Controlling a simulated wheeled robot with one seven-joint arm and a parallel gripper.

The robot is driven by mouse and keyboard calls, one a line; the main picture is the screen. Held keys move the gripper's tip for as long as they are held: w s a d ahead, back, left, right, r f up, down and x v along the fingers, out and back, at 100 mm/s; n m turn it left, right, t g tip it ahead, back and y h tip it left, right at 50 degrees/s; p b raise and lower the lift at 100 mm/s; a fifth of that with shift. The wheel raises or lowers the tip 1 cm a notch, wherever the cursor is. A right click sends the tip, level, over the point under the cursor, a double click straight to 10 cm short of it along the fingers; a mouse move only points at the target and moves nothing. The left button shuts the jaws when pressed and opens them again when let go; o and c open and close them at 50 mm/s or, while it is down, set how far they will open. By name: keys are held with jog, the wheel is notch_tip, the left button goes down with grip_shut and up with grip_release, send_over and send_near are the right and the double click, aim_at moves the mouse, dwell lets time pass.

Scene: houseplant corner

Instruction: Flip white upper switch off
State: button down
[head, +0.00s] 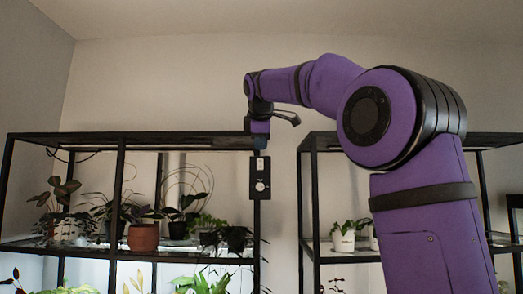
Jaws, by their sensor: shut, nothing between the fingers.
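A black switch panel (260,193) hangs at the right front post of the left shelf. Its white upper switch (260,163) is a small upright piece near the panel's top; whether it is on or off is too small to tell. Below it is a round white part (260,186). My gripper (260,148) points down just above the panel, close over the upper switch. The fingers are shut and hold nothing. They are small and dark here, and I cannot tell whether they touch the switch.
The left black shelf (70,135) holds several potted plants, including one in a terracotta pot (143,237). A second black shelf (306,215) stands at right, partly behind my arm, with a plant in a white pot (343,241). A gap with bare wall separates the shelves.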

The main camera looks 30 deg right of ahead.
jog(key=w+r+v, duration=0.1)
jog(key=v, duration=0.6)
jog(key=shift+s+d+r, duration=0.15)
jog(key=shift+r, duration=0.2)
jog(key=s+a+f+m+y, duration=0.1)
jog(key=s+a+f+m, duration=0.2)
jog(key=s+f, duration=0.6)
jog(key=s+a+f+m+g+y, duration=0.1)
jog(key=s+a+f+m, duration=0.3)
jog(key=s+f, duration=0.6)
jog(key=s+a+f+m+g+y, duration=0.1)
jog(key=s+a+f+m+y, duration=0.2)
jog(key=s+f, duration=0.7)
notch_tip(320, 180, down, 15)
jog(key=shift+a+r+m, duration=0.1)
jog(key=shift+a+m, duration=0.45)
jog(key=shift+m, duration=0.05)
jog(key=shift+a, duration=0.15)
